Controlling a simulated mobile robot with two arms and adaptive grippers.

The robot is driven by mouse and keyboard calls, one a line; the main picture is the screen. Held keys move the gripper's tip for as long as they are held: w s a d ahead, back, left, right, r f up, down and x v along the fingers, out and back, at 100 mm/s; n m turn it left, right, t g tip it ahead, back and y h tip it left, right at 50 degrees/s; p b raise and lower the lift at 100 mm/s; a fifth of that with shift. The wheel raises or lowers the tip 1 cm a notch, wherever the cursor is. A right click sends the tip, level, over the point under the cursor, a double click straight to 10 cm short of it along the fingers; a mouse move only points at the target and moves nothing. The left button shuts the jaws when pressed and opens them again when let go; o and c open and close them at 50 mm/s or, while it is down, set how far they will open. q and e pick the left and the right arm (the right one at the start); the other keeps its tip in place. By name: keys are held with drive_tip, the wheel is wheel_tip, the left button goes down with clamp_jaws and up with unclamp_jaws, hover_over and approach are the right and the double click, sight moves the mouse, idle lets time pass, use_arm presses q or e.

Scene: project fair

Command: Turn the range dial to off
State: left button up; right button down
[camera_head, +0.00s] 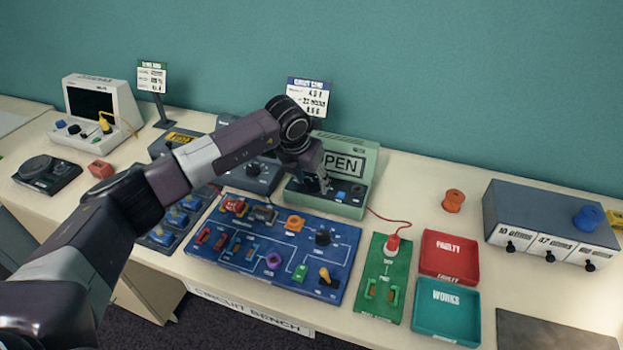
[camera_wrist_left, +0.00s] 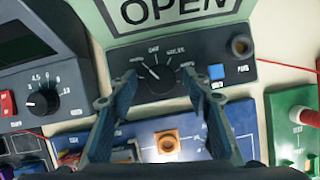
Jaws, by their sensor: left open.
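The green meter (camera_head: 369,159) stands at the back middle of the bench, its display reading OPEN. Its black range dial (camera_wrist_left: 157,79) shows in the left wrist view on the dark front panel. The dial's white pointer line slants up and left; the small labels around it are too blurred to read surely. My left gripper (camera_head: 322,186) reaches down to the panel from above. In the left wrist view its fingers (camera_wrist_left: 160,82) are open, one on each side of the dial. I cannot tell whether they touch it. My right gripper is not in view.
A blue button (camera_wrist_left: 216,71) and a round brown socket (camera_wrist_left: 240,45) sit right of the dial. A dark supply with a knob (camera_wrist_left: 42,101) stands close on the left. The blue circuit board (camera_head: 330,262) lies in front, with red (camera_head: 470,276) and teal trays (camera_head: 470,338) to its right.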

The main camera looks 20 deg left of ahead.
use_arm(q)
drive_tip(key=c, duration=1.1)
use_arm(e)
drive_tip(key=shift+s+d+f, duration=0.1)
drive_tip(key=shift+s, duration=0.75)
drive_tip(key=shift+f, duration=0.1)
use_arm(q)
drive_tip(key=shift+w+a+f+m+h+b, duration=0.15)
drive_tip(key=shift+m+h+b, duration=0.15)
drive_tip(key=shift+m+b, duration=0.6)
drive_tip(key=shift+m+h+b, duration=0.3)
drive_tip(key=shift+m+b, duration=0.2)
drive_tip(key=shift+b, duration=0.4)
drive_tip(key=shift+m+g+h+b, duration=0.4)
drive_tip(key=shift+m+b, duration=0.4)
drive_tip(key=shift+m, duration=0.3)
drive_tip(key=shift+r+m+g+h+b, duration=0.25)
drive_tip(key=shift+m+b, duration=0.3)
drive_tip(key=shift+m, duration=0.45)
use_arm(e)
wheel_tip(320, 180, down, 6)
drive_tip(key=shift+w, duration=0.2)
